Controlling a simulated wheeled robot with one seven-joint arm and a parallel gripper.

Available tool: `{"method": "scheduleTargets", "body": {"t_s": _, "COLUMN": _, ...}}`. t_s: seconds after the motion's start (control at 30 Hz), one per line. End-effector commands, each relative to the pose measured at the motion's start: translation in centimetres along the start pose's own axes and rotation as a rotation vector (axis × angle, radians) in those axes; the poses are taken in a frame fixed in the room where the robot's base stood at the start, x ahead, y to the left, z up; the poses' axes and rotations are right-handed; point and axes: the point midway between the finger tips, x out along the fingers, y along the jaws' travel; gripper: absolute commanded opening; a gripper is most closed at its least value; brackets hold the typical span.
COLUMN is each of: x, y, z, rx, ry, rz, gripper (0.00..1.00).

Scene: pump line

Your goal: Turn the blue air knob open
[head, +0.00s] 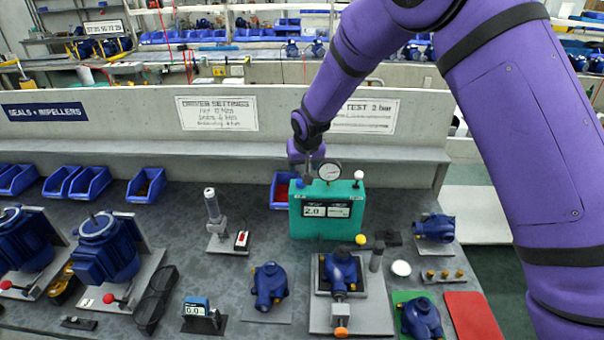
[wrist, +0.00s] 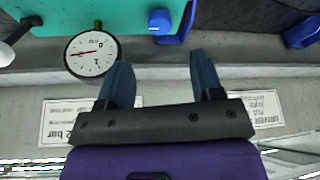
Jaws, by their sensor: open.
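The blue air knob (wrist: 160,20) sits on the teal test box (head: 326,222), at its top left in the head view. In the wrist view it shows upside down, beyond my fingertips and roughly in line with the gap between them. My gripper (wrist: 159,58) is open and empty, with its two blue fingers apart. They do not appear to touch the knob. In the head view my gripper (head: 307,178) is just above and behind the box's left end and partly hides the knob. The knob's turn angle is hard to tell.
A round dial gauge (head: 329,171) stands on the box close beside my fingers, with a white-topped knob (head: 358,176) to its right. A blue bin (head: 280,191) is left of the box. A pump in a fixture (head: 340,272) stands in front. A grey ledge runs behind.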

Motion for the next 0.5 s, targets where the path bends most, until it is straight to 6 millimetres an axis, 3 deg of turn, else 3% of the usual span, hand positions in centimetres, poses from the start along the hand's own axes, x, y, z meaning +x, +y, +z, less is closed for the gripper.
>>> {"method": "scheduleTargets", "body": {"t_s": 0.2, "x": -2.0, "y": 0.0, "z": 0.0, "rx": 0.000, "ry": 0.001, "rz": 0.000, "gripper": 0.60}}
{"method": "scheduleTargets", "body": {"t_s": 0.5, "x": -2.2, "y": 0.0, "z": 0.0, "rx": 0.000, "ry": 0.000, "rz": 0.000, "gripper": 0.60}}
